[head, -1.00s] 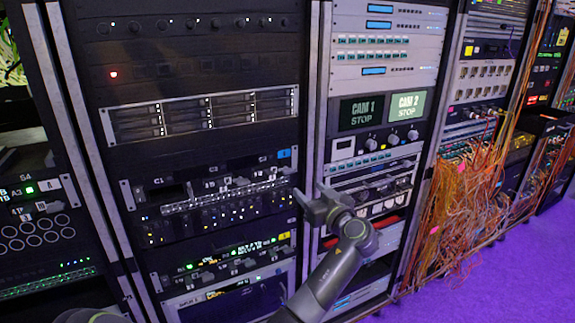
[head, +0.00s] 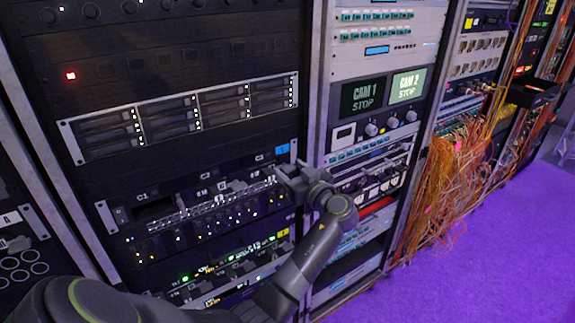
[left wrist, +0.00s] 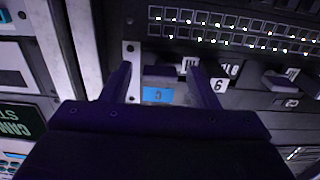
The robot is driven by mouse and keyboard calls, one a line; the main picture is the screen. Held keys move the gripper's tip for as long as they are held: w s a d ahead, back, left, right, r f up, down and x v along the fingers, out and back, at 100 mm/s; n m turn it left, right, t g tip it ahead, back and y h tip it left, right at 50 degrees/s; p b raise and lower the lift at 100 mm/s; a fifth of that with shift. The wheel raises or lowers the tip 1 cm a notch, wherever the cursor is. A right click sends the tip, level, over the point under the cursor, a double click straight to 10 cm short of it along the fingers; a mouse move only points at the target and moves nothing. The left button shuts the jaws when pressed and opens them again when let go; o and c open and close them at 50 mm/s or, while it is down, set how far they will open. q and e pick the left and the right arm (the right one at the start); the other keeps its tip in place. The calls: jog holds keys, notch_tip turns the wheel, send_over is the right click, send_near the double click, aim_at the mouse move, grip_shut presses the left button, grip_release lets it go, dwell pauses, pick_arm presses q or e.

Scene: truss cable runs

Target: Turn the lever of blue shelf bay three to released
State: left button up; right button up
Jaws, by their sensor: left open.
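The blue shelf is a dark rack unit with a blue tag (head: 282,149) at its upper right corner and bays marked C1, C2 and C3. The C3 mark (head: 259,158) is just left of that tag. My left gripper (head: 287,177) is at the shelf's right end, below the blue tag. In the left wrist view my left gripper (left wrist: 160,72) is open, its fingers on either side of a dark lever-like block (left wrist: 160,71). The blue tag (left wrist: 158,95) also shows between the fingers. Whether they touch the block cannot be told. My right gripper is not in view.
A shelf with a yellow tag (head: 283,233) is below, partly behind my left arm. A rack post (head: 313,80) stands right of the blue shelf. Orange cables (head: 440,190) hang at the right. Purple floor (head: 480,230) is open there.

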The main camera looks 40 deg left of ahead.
pick_arm(q)
jog(key=shift+d, duration=0.15)
jog(key=shift+c, duration=0.3)
jog(key=c, duration=0.9)
